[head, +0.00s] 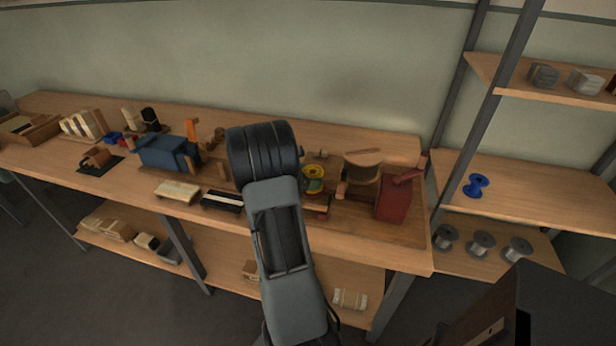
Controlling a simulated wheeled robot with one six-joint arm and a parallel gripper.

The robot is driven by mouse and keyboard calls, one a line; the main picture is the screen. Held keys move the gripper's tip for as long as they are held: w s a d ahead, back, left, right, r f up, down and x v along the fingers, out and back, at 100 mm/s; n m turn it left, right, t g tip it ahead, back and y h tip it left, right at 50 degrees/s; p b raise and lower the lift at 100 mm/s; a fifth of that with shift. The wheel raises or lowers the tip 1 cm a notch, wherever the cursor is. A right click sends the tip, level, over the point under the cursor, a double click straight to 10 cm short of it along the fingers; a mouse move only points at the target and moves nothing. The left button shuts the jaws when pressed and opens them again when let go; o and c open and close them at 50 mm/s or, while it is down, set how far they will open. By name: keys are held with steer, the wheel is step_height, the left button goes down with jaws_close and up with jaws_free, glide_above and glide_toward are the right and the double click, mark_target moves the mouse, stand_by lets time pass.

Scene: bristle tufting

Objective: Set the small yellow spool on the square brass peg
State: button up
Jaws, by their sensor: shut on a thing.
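A yellow spool (314,172) shows on the bench in the head view, just right of my dark arm. Its round yellow flange faces up, and something greenish shows right below it. I cannot tell whether it is the small one, or whether it rests on something or is held. My arm covers the bench to its left. My gripper is hidden behind the arm, so its fingers and anything in them do not show. I cannot make out the square brass peg.
A red block-shaped device (393,200) and a round wooden-topped stand (361,172) are close on the right. A blue machine (165,153) stands left of my arm. A blue spool (476,185) sits on the right shelf. Grey spools (483,243) stand below it.

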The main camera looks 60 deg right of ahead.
steer(key=shift+f, duration=0.25)
steer(key=o, duration=0.9)
steer(key=shift+o, duration=0.2)
steer(key=v, duration=1.4)
